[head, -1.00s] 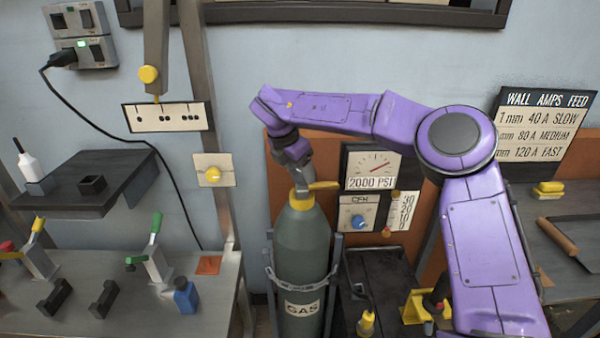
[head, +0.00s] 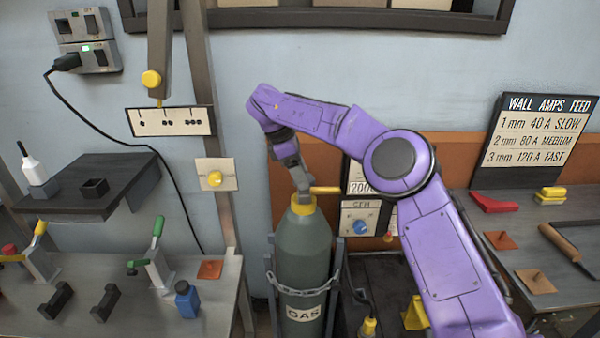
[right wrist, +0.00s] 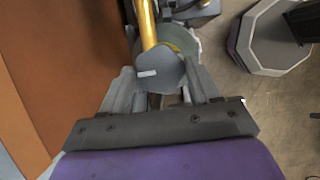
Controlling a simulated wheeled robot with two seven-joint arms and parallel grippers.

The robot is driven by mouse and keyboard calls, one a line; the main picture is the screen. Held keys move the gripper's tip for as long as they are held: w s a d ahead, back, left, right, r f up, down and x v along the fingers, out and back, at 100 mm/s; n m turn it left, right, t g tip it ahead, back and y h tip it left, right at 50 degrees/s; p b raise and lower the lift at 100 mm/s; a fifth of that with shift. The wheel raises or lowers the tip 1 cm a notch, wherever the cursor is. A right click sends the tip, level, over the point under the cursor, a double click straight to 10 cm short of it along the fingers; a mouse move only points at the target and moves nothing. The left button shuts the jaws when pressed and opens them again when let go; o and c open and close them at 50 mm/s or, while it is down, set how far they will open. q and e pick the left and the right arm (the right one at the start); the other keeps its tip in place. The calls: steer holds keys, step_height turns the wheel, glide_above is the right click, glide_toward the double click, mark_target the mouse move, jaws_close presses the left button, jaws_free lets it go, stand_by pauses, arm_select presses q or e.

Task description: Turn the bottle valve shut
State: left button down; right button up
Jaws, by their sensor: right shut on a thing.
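The grey-green gas bottle (head: 303,255) stands upright, with a GAS label and a chain around it. Its top has a yellow collar (head: 302,205) and a yellow pipe (head: 325,190) pointing right. My right gripper (head: 302,190) reaches down onto the valve at the bottle's top from above. In the right wrist view, the grey valve knob (right wrist: 158,72) with a white mark sits between the two fingers of the gripper (right wrist: 160,90), which is shut on it. The yellow pipe (right wrist: 148,25) runs beyond the knob. The head view hides the knob. My left gripper is not in view.
A flow knob panel (head: 360,226) and a partly hidden pressure gauge (head: 361,186) stand right of the bottle, close behind my right arm. A workbench (head: 215,300) with clamps and a blue bottle (head: 187,299) is at left. Another bench (head: 565,285) is at right.

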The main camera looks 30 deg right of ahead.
stand_by(0.5)
steer(key=o, duration=1.1)
steer(key=shift+c, duration=0.2)
steer(key=p+v, duration=0.6)
steer(key=v, duration=0.4)
steer(key=shift+w+r, duration=0.15)
steer(key=shift+r, duration=0.1)
steer(key=shift+a, duration=0.1)
